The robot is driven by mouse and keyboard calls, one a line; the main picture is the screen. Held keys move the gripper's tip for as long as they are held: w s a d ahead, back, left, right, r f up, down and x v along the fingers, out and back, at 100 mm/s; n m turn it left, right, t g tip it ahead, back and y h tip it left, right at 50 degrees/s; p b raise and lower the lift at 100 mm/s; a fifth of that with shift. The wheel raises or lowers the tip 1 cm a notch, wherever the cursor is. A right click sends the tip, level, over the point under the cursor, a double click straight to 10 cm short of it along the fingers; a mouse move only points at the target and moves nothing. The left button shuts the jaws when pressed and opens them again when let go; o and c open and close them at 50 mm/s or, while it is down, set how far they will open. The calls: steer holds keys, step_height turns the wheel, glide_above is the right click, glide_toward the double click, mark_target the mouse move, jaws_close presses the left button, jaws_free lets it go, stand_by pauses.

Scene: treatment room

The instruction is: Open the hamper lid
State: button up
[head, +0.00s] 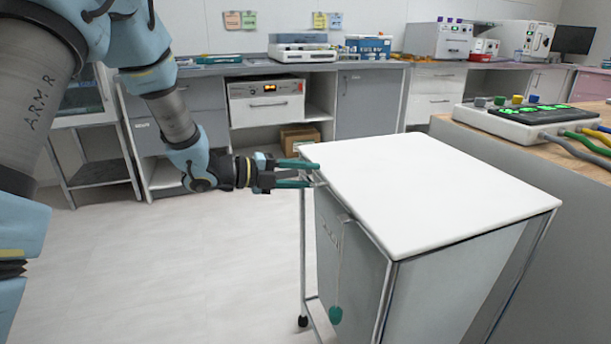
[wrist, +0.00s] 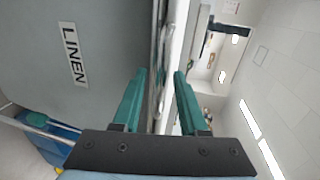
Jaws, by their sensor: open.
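The hamper (head: 350,255) is a grey body in a metal frame on castors. Its flat white lid (head: 430,185) lies shut on top. In the wrist view the hamper's grey side (wrist: 70,45) carries a LINEN label (wrist: 75,54), and the white lid (wrist: 181,25) shows edge-on. My gripper (head: 316,174) is at the lid's left edge, near the far corner, with its green fingers spread. In the wrist view the open gripper (wrist: 160,75) has the edge and a thin metal part between its fingers. I cannot tell whether they touch it.
A wooden-topped counter with a keyed device (head: 525,118) and cables stands close at right. Cabinets (head: 370,100) line the back wall. A metal trolley (head: 100,155) stands at left. The floor left of the hamper is clear.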

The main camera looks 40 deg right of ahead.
jaws_close()
stand_by(1.4)
